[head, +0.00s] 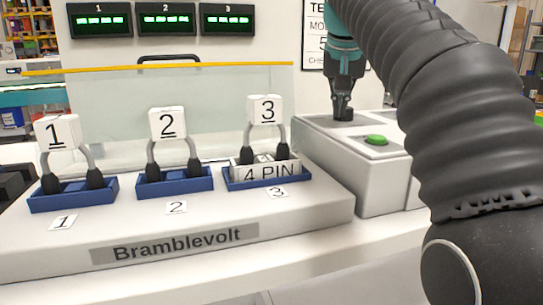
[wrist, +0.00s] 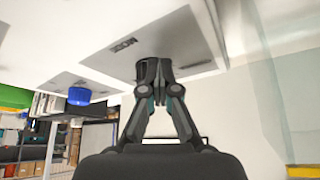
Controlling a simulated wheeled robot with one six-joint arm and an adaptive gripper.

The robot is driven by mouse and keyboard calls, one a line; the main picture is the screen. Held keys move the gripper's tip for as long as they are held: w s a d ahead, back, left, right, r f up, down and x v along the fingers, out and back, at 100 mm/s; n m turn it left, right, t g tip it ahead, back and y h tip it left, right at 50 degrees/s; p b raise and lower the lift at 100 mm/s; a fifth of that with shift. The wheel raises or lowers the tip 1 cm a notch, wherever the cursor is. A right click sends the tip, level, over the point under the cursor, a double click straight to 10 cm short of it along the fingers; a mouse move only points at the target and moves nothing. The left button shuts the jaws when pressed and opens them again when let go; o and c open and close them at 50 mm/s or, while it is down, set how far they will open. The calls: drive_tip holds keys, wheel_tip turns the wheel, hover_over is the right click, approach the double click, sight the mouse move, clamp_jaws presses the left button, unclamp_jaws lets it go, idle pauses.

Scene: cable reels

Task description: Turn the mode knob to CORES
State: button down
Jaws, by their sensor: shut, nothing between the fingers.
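My gripper (head: 343,115) is shut and empty, pointing down over the top of the white control box (head: 385,195) at the right in the head view.
A green button (head: 376,140) sits on the box in front of my gripper. Blue cradles with white blocks 1 (head: 57,132), 2 (head: 168,122) and 3 (head: 268,109) stand to the left, with a "4 PIN" label at the third. A clear screen (head: 215,100) with a yellow edge is behind.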

drive_tip(key=shift+s+d+p, duration=0.15)
drive_tip(key=shift+d+p, duration=0.95)
drive_tip(key=shift+p, duration=0.3)
drive_tip(key=shift+s, duration=0.25)
drive_tip(key=shift+s, duration=0.1)
wheel_tip(320, 180, up, 2)
drive_tip(key=shift+r+p, duration=0.1)
drive_tip(key=shift+p, duration=1.05)
drive_tip(key=shift+r, duration=1.9)
